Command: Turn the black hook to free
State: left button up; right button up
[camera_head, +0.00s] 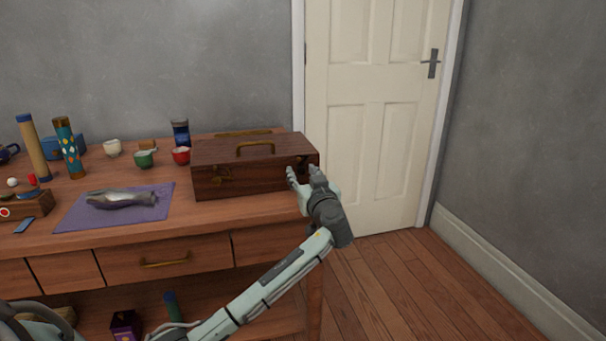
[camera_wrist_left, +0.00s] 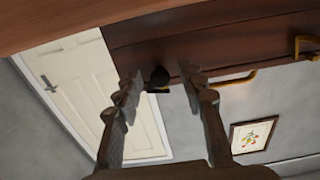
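A dark wooden box (camera_head: 230,180) stands shut at the right end of the table, with a brass handle (camera_head: 255,146) on its lid. My left gripper (camera_head: 302,172) is at the right end of the box front. In the left wrist view the gripper's two fingers are apart (camera_wrist_left: 160,82). A small black piece, likely the black hook (camera_wrist_left: 158,77), shows between the fingertips against the dark box wall (camera_wrist_left: 150,35). I cannot tell whether a finger touches it. My right gripper is out of view.
A purple cloth (camera_head: 75,212) with a grey metallic object (camera_head: 120,199) lies left of the box. A white door (camera_head: 375,130) is behind; the floor right of the table is clear.

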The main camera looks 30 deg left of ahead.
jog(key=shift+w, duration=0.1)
pick_arm(q)
jog(key=shift+c, duration=1)
grip_shut()
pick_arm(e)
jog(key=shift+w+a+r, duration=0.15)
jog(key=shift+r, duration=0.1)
